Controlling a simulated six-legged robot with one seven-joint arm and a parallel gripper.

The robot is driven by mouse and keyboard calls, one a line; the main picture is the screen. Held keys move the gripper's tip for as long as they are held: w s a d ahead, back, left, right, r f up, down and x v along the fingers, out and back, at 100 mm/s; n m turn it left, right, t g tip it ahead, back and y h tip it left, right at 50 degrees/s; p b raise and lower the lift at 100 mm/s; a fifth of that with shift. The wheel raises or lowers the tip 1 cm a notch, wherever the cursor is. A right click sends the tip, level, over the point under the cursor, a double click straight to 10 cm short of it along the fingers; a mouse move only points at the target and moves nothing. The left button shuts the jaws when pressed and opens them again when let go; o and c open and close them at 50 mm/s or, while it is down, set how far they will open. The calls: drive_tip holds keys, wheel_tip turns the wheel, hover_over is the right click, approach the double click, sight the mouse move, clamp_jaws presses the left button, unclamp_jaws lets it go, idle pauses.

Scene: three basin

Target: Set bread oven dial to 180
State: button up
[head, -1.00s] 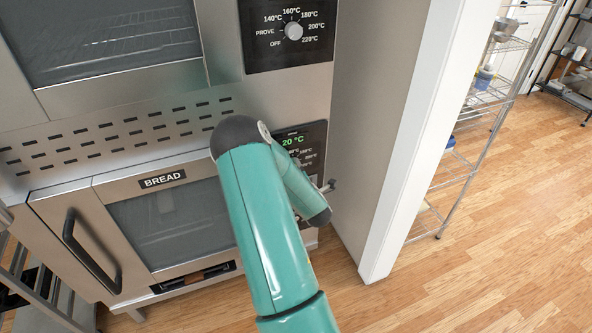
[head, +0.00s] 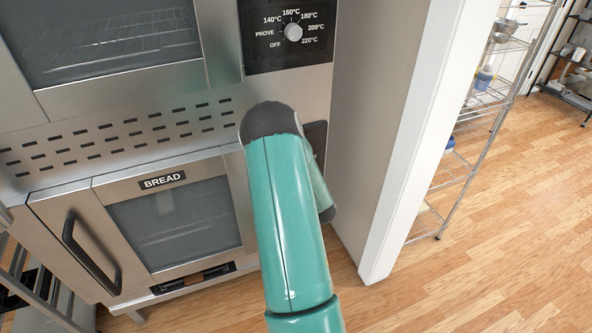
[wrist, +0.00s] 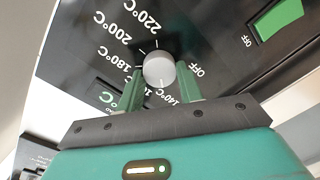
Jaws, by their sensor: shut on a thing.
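The bread oven (head: 175,222) with its BREAD label stands at lower left in the head view. My arm hides most of its control panel (head: 316,135) there, and its dial is out of sight. In the wrist view the round grey dial (wrist: 158,67) shows on the black panel, with the scale appearing upside down. Marks for 140, 160, 180, 200, 220°C and OFF ring it, some partly covered by my fingers. My gripper (wrist: 159,78) is shut on the dial, one finger on each side. I cannot tell which mark the dial points at.
A second panel with a similar dial (head: 293,32) belongs to the oven above. A green switch (wrist: 279,18) sits beside the dial in the wrist view. A white wall edge (head: 408,150) and wire shelf (head: 470,150) stand to the right. Wooden floor at right is clear.

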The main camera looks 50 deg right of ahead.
drive_tip(key=shift+s+d+m+t+y, duration=0.15)
drive_tip(key=shift+m+t, duration=0.1)
drive_tip(key=shift+m, duration=2.8)
drive_tip(key=shift+w+d+m+t+y, duration=0.1)
drive_tip(key=shift+m+t+y, duration=0.1)
drive_tip(key=shift+m, duration=2.8)
drive_tip(key=shift+s+d+m+t+y, duration=0.15)
drive_tip(key=shift+m+t, duration=0.1)
drive_tip(key=shift+m, duration=2.8)
drive_tip(key=o, duration=1)
drive_tip(key=shift+a, duration=0.1)
drive_tip(key=v, duration=1.3)
drive_tip(key=shift+s, duration=0.35)
